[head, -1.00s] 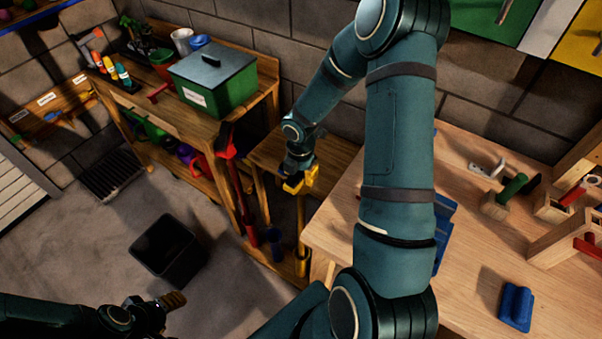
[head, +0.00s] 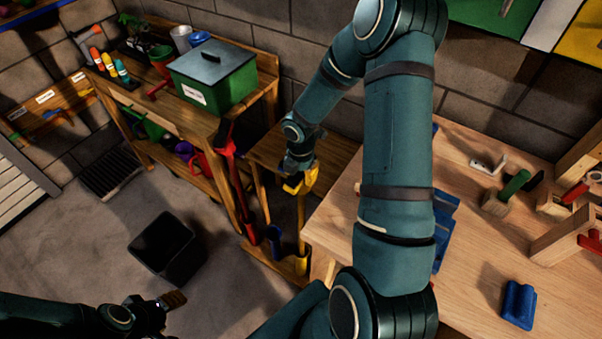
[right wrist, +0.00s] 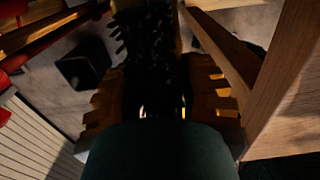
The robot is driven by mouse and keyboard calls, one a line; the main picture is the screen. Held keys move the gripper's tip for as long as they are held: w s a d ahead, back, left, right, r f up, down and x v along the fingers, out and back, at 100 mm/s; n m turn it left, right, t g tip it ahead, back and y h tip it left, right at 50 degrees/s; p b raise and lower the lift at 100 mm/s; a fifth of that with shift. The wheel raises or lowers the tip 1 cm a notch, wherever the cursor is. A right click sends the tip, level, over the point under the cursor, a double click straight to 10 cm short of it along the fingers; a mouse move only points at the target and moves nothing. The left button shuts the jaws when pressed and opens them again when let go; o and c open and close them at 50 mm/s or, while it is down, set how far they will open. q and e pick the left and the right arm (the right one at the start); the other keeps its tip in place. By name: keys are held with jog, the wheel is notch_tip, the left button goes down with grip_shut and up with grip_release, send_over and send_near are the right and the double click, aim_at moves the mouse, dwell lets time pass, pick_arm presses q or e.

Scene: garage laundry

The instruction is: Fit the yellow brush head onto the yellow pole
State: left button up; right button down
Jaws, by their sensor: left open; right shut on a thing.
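The yellow pole (head: 301,225) stands roughly upright in the low wooden rack between the two benches. The yellow brush head (head: 312,178) is at the pole's top end; I cannot tell whether it is seated on the pole or only touching it. My right gripper (head: 299,181) is shut on the brush head from above. In the right wrist view, dark bristles (right wrist: 150,45) fill the space between my fingers, and the pole is hidden. My left gripper (head: 172,301) is open and empty, low over the floor at the bottom left.
A red-handled tool (head: 232,175) and a blue piece (head: 275,240) stand beside the pole in the rack. The workbench (head: 470,260) edge is close on the right, with a blue block (head: 518,305) on it. A black bin (head: 165,248) stands on open floor at left.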

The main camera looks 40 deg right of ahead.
jog(key=shift+f+b, duration=0.55)
jog(key=shift+f, duration=0.25)
jog(key=c, duration=0.5)
grip_release()
jog(key=shift+r, duration=0.1)
notch_tip(320, 180, up, 12)
jog(key=shift+a+f, duration=0.1)
